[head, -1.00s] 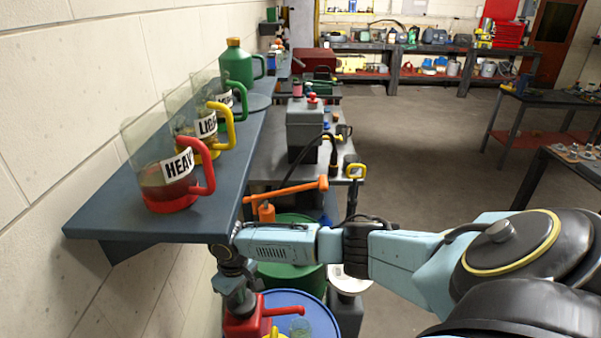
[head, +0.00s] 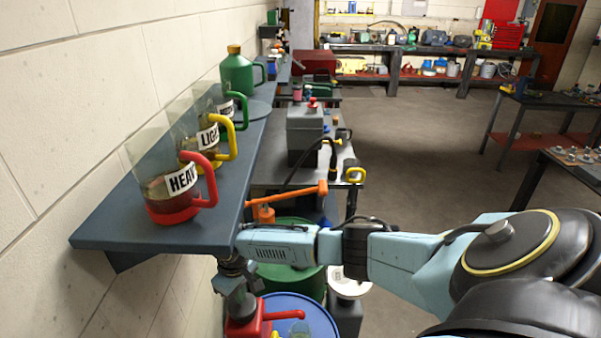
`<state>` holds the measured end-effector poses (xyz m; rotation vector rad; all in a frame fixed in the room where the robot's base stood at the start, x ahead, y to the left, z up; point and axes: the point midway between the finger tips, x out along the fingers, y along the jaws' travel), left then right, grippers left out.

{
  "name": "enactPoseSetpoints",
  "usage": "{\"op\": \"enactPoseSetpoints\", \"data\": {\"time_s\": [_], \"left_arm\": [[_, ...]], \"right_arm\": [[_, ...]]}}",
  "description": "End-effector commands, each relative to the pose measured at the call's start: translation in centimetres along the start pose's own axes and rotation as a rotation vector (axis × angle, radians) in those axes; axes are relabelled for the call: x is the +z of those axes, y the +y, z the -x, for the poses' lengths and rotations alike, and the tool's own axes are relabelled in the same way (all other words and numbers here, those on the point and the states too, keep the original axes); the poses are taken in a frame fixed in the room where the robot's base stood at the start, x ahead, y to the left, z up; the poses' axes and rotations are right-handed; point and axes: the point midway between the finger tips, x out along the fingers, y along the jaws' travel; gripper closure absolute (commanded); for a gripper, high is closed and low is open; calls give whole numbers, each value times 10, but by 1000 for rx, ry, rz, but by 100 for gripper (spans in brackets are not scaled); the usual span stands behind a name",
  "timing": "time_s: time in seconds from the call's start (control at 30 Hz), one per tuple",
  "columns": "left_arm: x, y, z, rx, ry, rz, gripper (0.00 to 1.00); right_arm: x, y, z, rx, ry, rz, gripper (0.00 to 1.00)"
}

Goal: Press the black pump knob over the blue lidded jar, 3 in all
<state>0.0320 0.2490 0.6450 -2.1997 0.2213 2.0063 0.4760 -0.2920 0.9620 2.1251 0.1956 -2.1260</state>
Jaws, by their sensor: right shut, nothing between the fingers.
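A red pump (head: 243,327) with a side spout (head: 284,315) stands at the bottom of the head view, over the rim of a blue lid (head: 318,312). My right gripper (head: 240,304) points down onto the top of the red pump, below the shelf edge. It is shut with nothing between its fingers. It covers the pump top, so I cannot make out a black knob or tell whether the fingertips touch it. A small clear jar (head: 299,330) shows partly at the bottom edge, under the spout. My left gripper is out of view.
A dark shelf (head: 120,225) overhangs my gripper and carries jugs with red (head: 205,185), yellow (head: 228,140) and green handles, plus a green can (head: 236,75). An orange lever pump (head: 300,191) stands over a green drum (head: 290,280) just beyond. Open floor (head: 430,140) lies to the right.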

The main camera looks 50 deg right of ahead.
Motion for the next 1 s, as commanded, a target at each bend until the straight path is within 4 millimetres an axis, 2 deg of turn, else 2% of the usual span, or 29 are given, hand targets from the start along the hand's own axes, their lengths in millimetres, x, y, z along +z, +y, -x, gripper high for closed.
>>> {"op": "enactPoseSetpoints", "data": {"time_s": [1.0], "left_arm": [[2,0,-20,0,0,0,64]], "right_arm": [[0,0,-35,0,0,0,100]]}}
